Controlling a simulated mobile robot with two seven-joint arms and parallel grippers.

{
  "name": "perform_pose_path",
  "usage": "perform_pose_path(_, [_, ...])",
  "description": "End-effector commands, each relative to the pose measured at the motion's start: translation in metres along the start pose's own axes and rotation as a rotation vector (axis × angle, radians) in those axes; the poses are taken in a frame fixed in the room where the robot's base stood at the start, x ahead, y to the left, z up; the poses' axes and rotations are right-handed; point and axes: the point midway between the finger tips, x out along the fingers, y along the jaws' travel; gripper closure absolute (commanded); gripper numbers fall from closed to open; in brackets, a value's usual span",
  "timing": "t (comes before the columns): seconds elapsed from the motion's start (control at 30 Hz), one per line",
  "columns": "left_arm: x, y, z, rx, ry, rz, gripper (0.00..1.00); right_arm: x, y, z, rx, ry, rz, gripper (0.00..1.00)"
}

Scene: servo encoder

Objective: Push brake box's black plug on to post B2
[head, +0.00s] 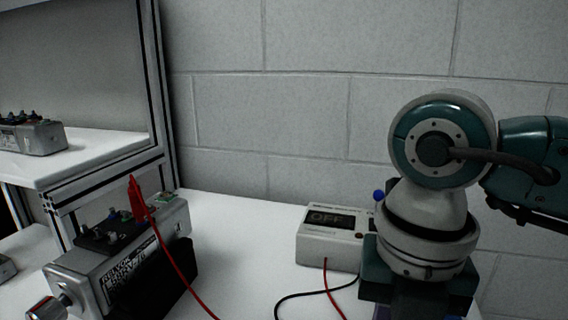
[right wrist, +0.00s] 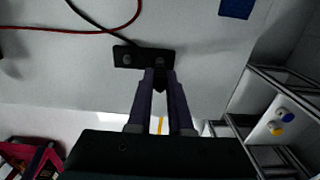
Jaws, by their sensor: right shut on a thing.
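The brake box (head: 328,250) is a pale box with an "OFF" display, standing on the white table left of my right arm. A red lead and a black lead (head: 300,293) come from its front. A red plug (head: 137,200) stands on the black terminal block (head: 108,236) of the grey motor at the left. My right gripper (right wrist: 161,76) is shut on the black plug (right wrist: 158,88), which shows only as a dark piece at the fingertips. In the head view my right arm hides the fingers. Post B2's label cannot be read. My left gripper is not in view.
A dark plate (right wrist: 128,58) with round spots lies just beyond my right fingertips, the black cable running up from it. A metal-framed shelf (head: 100,165) with another grey unit (head: 38,138) stands at the left. The table between motor and brake box holds only leads.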

Motion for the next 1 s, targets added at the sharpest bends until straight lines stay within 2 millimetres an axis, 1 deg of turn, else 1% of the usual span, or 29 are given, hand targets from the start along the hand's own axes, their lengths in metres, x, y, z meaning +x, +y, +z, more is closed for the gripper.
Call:
perform_pose_path(0.03, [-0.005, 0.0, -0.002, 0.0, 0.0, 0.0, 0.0, -0.006, 0.0, 0.0, 0.0, 0.0, 0.0, 1.0])
perform_pose_path(0.5, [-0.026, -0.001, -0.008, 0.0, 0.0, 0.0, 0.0, -0.031, 0.0, 0.0, 0.0, 0.0, -0.001, 1.0])
perform_pose_path(0.87, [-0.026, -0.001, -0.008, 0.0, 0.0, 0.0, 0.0, -0.033, 0.0, 0.0, -0.001, 0.0, 0.0, 1.0])
perform_pose_path(1.0, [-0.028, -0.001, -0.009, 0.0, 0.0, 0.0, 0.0, -0.039, -0.001, 0.002, -0.065, -0.004, 0.002, 1.0])
